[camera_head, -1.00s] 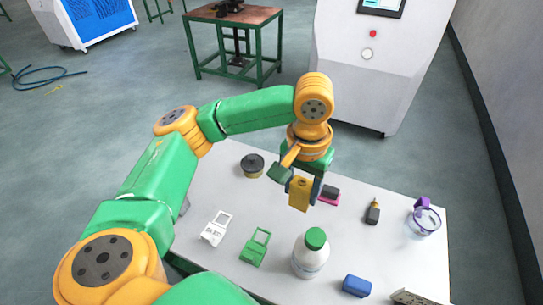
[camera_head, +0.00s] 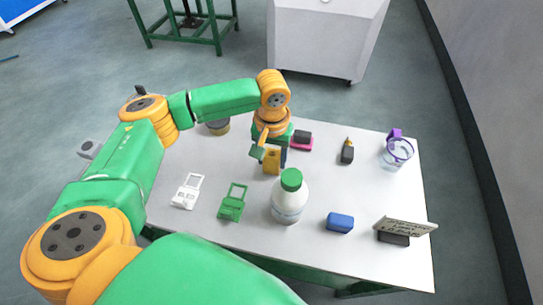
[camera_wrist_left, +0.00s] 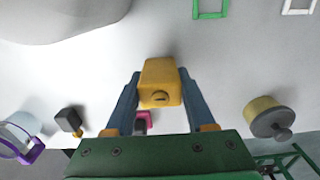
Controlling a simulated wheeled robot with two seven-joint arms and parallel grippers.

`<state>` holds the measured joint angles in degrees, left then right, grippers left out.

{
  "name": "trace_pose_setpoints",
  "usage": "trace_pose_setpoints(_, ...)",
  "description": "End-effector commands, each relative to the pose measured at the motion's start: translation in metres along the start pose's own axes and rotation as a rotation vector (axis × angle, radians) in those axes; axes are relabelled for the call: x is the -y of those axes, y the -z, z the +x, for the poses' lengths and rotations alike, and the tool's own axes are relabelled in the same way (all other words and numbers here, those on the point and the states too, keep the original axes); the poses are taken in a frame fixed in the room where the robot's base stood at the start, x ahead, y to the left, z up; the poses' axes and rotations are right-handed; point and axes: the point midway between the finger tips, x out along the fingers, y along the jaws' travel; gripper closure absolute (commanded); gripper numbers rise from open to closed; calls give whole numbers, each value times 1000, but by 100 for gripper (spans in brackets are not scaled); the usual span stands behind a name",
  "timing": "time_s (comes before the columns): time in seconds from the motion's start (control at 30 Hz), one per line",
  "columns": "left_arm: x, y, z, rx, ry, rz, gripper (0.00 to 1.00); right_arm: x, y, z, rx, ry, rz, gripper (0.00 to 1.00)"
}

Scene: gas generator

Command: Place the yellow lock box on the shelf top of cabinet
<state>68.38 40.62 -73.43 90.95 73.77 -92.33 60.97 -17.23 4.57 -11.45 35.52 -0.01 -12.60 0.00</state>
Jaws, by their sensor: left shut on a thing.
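The yellow lock box (camera_head: 271,160) is a small yellow block held above the white table, behind the white bottle. My left gripper (camera_head: 277,157) is shut on it. In the left wrist view the yellow lock box (camera_wrist_left: 161,82) sits between the two blue-grey fingers of my left gripper (camera_wrist_left: 160,92), with a round keyhole-like end facing the camera. I cannot tell its exact height over the table. My right gripper is not in view. No cabinet shelf top can be made out for certain.
A white machine (camera_head: 325,38) stands behind.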

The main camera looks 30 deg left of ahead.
Motion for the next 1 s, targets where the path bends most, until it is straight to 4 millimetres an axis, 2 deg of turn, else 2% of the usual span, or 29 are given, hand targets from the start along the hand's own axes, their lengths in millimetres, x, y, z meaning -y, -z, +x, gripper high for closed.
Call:
trace_pose_setpoints(0.13,0,0,1,2,0,0,100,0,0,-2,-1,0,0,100)
trace_pose_setpoints(0.17,0,0,2,1,0,0,40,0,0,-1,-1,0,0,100)
trace_pose_setpoints(0.2,0,0,2,1,0,0,29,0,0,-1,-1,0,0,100)
trace_pose_setpoints(0.27,0,0,2,1,0,0,15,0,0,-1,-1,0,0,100)
trace_pose_setpoints(0.57,0,0,0,-1,-1,0,15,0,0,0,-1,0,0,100)
trace_pose_setpoints(0.67,-1,1,-17,-3,-3,0,15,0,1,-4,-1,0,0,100)
trace_pose_setpoints(0.9,-1,1,-85,-4,-4,0,15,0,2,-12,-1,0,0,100)
trace_pose_setpoints(1.0,-1,1,-106,-2,-3,-1,15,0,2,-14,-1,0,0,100)
